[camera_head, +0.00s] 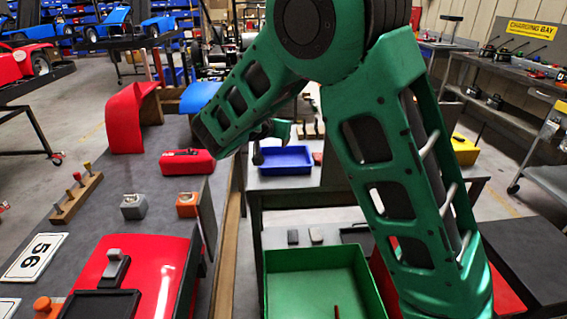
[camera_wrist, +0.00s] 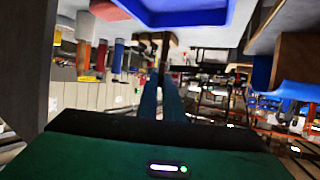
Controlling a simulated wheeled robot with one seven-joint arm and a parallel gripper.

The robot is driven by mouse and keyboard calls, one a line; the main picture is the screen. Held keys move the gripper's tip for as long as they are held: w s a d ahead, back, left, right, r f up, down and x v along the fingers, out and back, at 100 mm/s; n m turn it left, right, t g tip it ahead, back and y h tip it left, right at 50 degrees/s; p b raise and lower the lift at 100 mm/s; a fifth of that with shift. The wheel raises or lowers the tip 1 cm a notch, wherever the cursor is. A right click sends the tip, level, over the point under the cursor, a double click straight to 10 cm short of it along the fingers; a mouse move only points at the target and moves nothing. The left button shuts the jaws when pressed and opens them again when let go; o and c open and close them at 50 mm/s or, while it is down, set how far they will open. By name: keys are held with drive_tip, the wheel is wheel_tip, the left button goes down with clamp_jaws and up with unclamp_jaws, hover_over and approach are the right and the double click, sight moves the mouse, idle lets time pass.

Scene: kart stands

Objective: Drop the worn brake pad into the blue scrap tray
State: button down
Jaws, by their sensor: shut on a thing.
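The blue scrap tray (camera_head: 285,168) sits on the grey bench beyond the green bin in the head view. Its blue wall shows at the top of the wrist view (camera_wrist: 185,18). My gripper (camera_head: 257,157) hangs by the tray's left edge in the head view, partly hidden by my arm. In the wrist view my gripper's fingers (camera_wrist: 161,62) are close together, shut on a small brown-and-dark piece (camera_wrist: 158,38) at their tips. It appears to be the worn brake pad, seen nearly edge-on. I cannot tell its height over the tray.
A small red item (camera_head: 318,158) sits right of the tray. A red toolbox (camera_head: 187,162) and a wooden peg rack (camera_head: 76,198) stand on the left table.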

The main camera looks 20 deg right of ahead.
drive_tip(key=shift+f, duration=1.3)
drive_tip(key=c, duration=1.8)
unclamp_jaws()
drive_tip(key=shift+c, duration=0.2)
drive_tip(key=v, duration=1)
drive_tip(key=shift+s+a, duration=0.2)
drive_tip(key=shift+a, duration=0.1)
drive_tip(key=shift+r, duration=0.1)
